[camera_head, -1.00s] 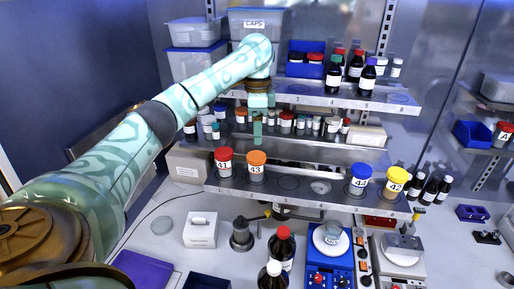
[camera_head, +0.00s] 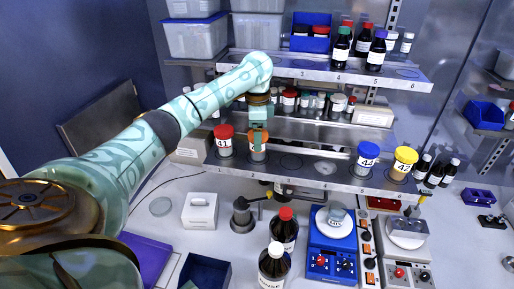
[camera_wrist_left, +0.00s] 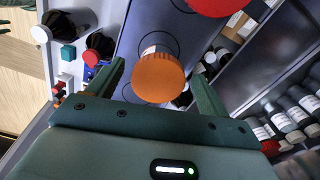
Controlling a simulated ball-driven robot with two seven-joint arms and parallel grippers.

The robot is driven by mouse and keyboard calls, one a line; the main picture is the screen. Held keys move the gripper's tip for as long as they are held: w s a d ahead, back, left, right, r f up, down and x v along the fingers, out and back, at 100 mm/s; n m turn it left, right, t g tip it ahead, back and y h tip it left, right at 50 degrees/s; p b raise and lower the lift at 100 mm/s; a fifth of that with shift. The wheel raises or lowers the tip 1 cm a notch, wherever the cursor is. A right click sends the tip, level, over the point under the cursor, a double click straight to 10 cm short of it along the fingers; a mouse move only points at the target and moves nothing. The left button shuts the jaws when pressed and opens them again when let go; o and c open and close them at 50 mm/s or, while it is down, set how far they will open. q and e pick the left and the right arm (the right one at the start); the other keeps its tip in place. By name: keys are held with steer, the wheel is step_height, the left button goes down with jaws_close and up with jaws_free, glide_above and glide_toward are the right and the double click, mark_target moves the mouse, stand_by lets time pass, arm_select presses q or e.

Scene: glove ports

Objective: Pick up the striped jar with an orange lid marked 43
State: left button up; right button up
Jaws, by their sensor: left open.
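The jar with the orange lid (camera_head: 258,156) stands on the lower shelf, right of the red-lidded jar marked 41 (camera_head: 224,146). My left gripper (camera_head: 258,138) is in front of it and hides much of its lid and label in the head view. In the left wrist view the round orange lid (camera_wrist_left: 158,77) lies between the two spread green fingers, with gaps at the sides. My left gripper is open and empty. The number 43 and the stripes cannot be read clearly now. My right gripper is in neither view.
A blue-lidded jar marked 44 (camera_head: 367,158) and a yellow-lidded jar marked 42 (camera_head: 402,165) stand farther right on the same shelf (camera_head: 300,177). Small vials and an upper shelf (camera_head: 330,72) are behind and above. Bottles (camera_head: 284,230) stand on the bench below.

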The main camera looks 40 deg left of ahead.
arm_select(q)
steer(key=f, duration=0.2)
steer(key=shift+d+f, duration=0.35)
steer(key=shift+f, duration=0.05)
steer(key=shift+w+a+f, duration=0.1)
steer(key=shift+a+f, duration=0.05)
steer(key=shift+f, duration=0.1)
steer(key=shift+a, duration=0.1)
steer(key=c, duration=1.1)
